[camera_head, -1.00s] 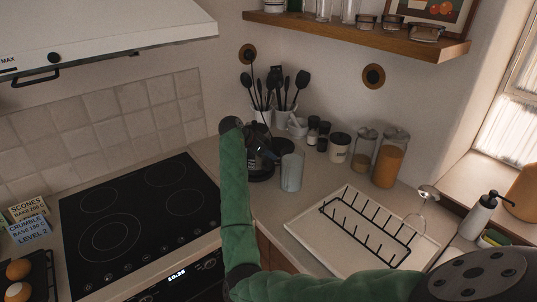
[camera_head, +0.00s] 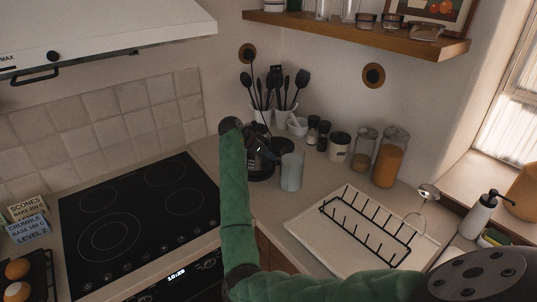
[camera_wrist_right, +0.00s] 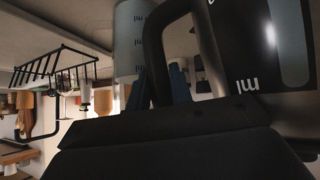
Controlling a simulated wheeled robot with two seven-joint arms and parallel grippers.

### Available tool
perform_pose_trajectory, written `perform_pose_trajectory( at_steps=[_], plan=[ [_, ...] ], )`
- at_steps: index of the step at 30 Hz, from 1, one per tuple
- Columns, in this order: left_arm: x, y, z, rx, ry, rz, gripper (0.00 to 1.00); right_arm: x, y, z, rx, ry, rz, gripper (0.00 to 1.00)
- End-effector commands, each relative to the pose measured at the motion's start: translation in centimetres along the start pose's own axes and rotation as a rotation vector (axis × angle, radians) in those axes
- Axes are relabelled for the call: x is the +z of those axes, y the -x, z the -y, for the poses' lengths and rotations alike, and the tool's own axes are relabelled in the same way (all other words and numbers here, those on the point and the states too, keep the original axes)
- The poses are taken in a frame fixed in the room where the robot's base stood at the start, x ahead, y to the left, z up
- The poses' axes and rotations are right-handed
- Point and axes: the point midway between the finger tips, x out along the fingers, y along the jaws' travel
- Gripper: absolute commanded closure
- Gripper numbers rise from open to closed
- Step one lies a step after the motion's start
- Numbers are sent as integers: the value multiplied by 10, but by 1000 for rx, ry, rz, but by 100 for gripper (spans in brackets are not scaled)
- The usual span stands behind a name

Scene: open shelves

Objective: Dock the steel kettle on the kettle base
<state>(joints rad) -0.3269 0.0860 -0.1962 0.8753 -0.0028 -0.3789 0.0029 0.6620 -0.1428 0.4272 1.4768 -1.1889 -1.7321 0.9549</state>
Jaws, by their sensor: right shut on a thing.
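The steel kettle (camera_head: 261,163) is on the counter right of the hob, partly hidden by my right arm. It fills the upper right of the wrist view (camera_wrist_right: 270,45), with its dark looped handle toward me. My right gripper (camera_head: 264,152) is shut on this handle; its blue-grey fingers show beside the handle in the wrist view (camera_wrist_right: 165,82). A black round part shows at the kettle's foot; I cannot tell whether it is the kettle base or whether the two touch. My left gripper is not in view.
A pale cylindrical jug (camera_head: 292,171) stands close right of the kettle. Utensil pots (camera_head: 262,117) and a mortar (camera_head: 297,126) are behind. Jars (camera_head: 387,160) line the wall. A drying rack (camera_head: 365,230) is in front right; the hob (camera_head: 140,220) is left.

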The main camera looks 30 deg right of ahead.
Motion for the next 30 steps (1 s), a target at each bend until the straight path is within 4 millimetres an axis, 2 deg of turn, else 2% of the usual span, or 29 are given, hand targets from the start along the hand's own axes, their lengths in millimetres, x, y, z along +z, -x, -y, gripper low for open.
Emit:
perform_pose_trajectory(
  at_steps=[12, 13, 14, 23, 30],
  plan=[
    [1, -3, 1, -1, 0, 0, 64, 2, -3, 1, -2, -3, -1, 100],
    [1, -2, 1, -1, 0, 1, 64, 2, -2, 1, -2, -3, -1, 75],
    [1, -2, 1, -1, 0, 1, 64, 2, -2, 1, -2, -3, -1, 69],
    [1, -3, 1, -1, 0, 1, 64, 5, -4, 0, 1, 2, 1, 69],
    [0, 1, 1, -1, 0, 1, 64, 4, 7, 1, 0, 1, 0, 69]
  ],
)
